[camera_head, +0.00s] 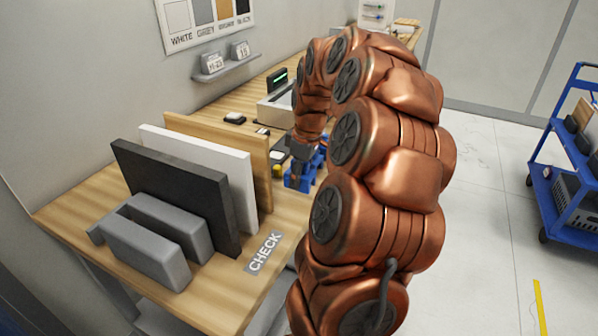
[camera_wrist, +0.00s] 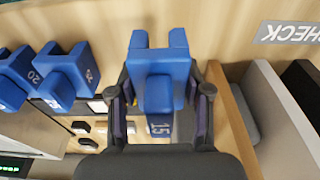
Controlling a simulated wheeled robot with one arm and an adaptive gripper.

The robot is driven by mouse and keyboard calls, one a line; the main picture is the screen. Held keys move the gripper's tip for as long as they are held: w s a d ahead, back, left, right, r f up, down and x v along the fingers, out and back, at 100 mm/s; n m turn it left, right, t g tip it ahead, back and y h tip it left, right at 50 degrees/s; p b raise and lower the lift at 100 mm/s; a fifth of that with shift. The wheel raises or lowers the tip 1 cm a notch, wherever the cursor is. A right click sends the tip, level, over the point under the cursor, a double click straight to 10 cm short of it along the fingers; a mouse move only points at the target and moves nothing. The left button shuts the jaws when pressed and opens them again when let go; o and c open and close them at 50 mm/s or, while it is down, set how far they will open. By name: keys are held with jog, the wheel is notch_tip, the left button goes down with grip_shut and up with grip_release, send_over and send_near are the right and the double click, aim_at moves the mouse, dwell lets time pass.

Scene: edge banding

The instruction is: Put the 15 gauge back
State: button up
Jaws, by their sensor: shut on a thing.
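The blue 15 gauge (camera_wrist: 158,60) is a chunky block with a notched end and a white 15 on its side. In the wrist view my gripper (camera_wrist: 160,98) is shut on it, one finger on each side. I cannot tell whether it touches the table. Other blue gauges (camera_wrist: 70,75), one marked 20, stand in a row to its left, apart from it. In the head view my gripper (camera_head: 302,150) is over blue gauges (camera_head: 297,183) near the table's right edge, mostly hidden by my arm.
A CHECK label (camera_head: 264,252) lies in front. Small dark items (camera_wrist: 88,143) lie near the gauges. A blue cart (camera_head: 560,180) stands at right.

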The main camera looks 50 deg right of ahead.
jog(key=w+d, duration=0.2)
jog(key=w+d+p, duration=0.1)
jog(key=w+d, duration=0.1)
jog(key=shift+f, duration=0.3)
jog(key=shift+f+p, duration=0.75)
jog(key=shift+f, duration=1)
jog(key=shift+f, duration=0.15)
jog(key=o, duration=1.1)
jog(key=r+b, duration=0.1)
jog(key=r, duration=0.3)
jog(key=s+r+b, duration=0.1)
jog(key=r, duration=0.3)
jog(key=r+b, duration=0.1)
jog(key=r, duration=0.3)
jog(key=shift+s+d+r, duration=0.1)
jog(key=shift+s+d, duration=0.2)
jog(key=shift+s, duration=0.1)
